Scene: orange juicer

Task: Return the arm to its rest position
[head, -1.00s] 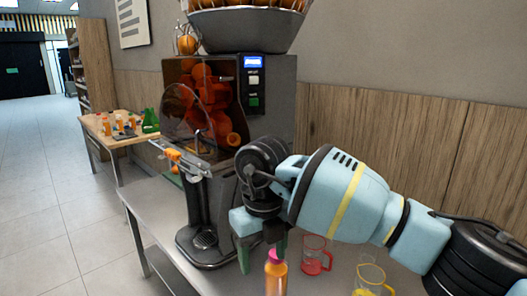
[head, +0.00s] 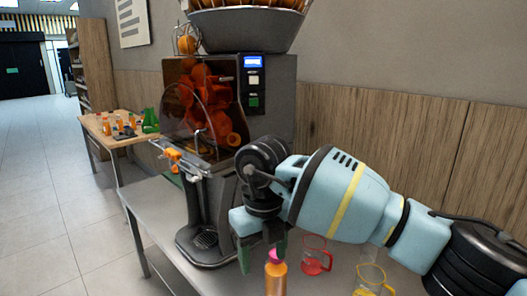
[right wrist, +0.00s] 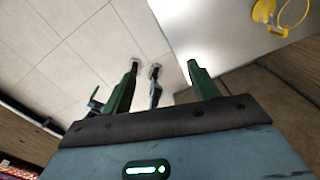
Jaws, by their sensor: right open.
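My right arm (head: 345,195), light blue with a yellow band, reaches in from the right in the head view, in front of the juicer (head: 275,115). My right gripper (head: 263,262) points down with its green fingers apart. In the right wrist view the gripper (right wrist: 162,75) is open, with nothing between its fingers. An orange bottle with a pink cap (head: 275,278) stands close to the gripper in the head view. Its lower part is cut off by the frame edge. My left gripper is not in view.
A red cup (head: 316,262) and a yellow cup (head: 371,278) stand on the metal table (head: 150,205) below my right arm. A wood-panelled wall (head: 400,135) is behind. A side table (head: 100,128) with bottles stands at the left, beside open floor (head: 45,190).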

